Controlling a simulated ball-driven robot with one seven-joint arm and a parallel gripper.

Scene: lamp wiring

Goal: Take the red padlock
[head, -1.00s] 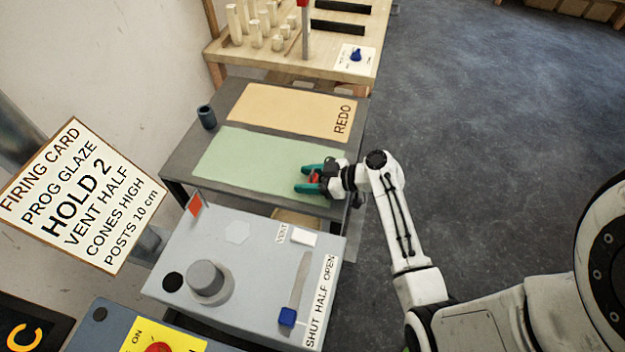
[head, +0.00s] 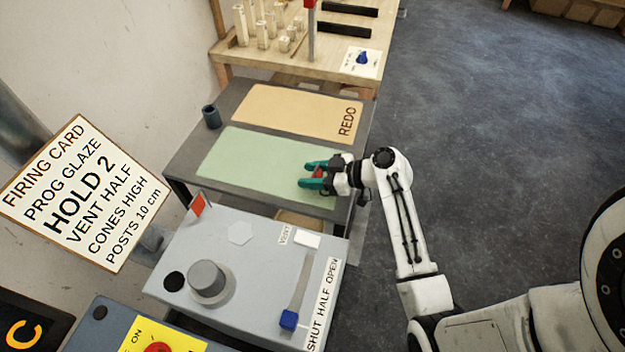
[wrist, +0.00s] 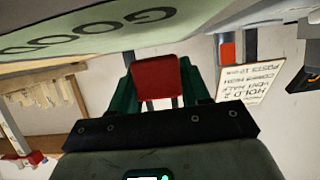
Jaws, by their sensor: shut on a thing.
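The red padlock (wrist: 158,75) is between the green fingers of my gripper (wrist: 155,95) in the wrist view. Its red body faces the camera, with a grey shackle showing below it. In the head view, my gripper (head: 310,176) is closed around the padlock (head: 318,173), near the right end of the green mat (head: 250,160) on the grey table. The fingers hide part of the padlock there. I cannot tell whether it touches the mat or is held just above it.
A tan mat marked REDO (head: 300,110) and a dark cup (head: 211,116) share the grey table. A grey control box (head: 245,260) with a knob and blue slider stands in front. A wooden bench (head: 370,30) stands behind. Open floor lies to the right.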

